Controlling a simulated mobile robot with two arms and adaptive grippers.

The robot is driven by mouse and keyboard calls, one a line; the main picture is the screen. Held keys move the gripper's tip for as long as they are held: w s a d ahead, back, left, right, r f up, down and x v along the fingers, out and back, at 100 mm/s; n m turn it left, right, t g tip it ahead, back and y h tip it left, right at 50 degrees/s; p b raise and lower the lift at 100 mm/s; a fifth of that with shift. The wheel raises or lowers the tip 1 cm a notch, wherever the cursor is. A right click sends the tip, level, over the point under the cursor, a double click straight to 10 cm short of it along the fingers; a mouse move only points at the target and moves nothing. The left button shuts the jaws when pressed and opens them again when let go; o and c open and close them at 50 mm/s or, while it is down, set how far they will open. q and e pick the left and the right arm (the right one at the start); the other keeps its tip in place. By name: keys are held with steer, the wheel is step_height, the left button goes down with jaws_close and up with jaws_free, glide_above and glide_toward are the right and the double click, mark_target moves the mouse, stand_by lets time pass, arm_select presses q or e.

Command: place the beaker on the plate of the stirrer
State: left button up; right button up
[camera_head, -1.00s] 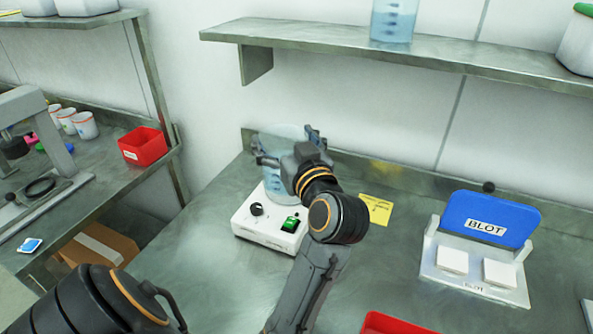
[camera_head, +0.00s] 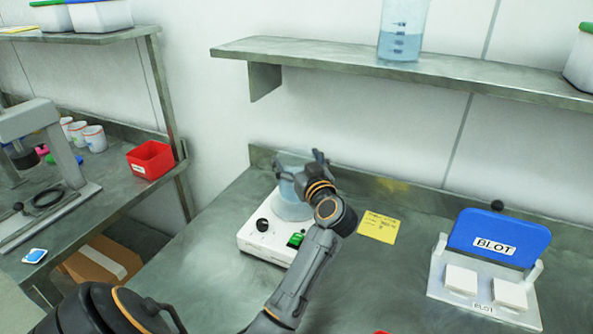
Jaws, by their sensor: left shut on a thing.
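The clear beaker (camera_head: 290,208) with blue liquid is upright above the back part of the white stirrer (camera_head: 264,241). The stirrer has a black knob and a green switch on its front. My left gripper (camera_head: 300,164) is shut on the beaker near its upper part, and the wrist hides the beaker's right side. The stirrer's plate is hidden behind the beaker and its own front, so I cannot tell whether the beaker's base touches it. My right gripper is not in view.
A yellow note (camera_head: 379,227) lies right of the stirrer. A blue-and-white BLOT device (camera_head: 497,238) stands further right. A shelf (camera_head: 330,57) above holds another beaker (camera_head: 402,30) with blue liquid. A red bin (camera_head: 150,160) sits on the left bench.

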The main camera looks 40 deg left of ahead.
mark_target(291, 160)
arm_select(q)
steer(key=shift+a+f, duration=0.1)
steer(key=shift+f, duration=1.4)
steer(key=o, duration=1.6)
steer(key=shift+f, duration=0.25)
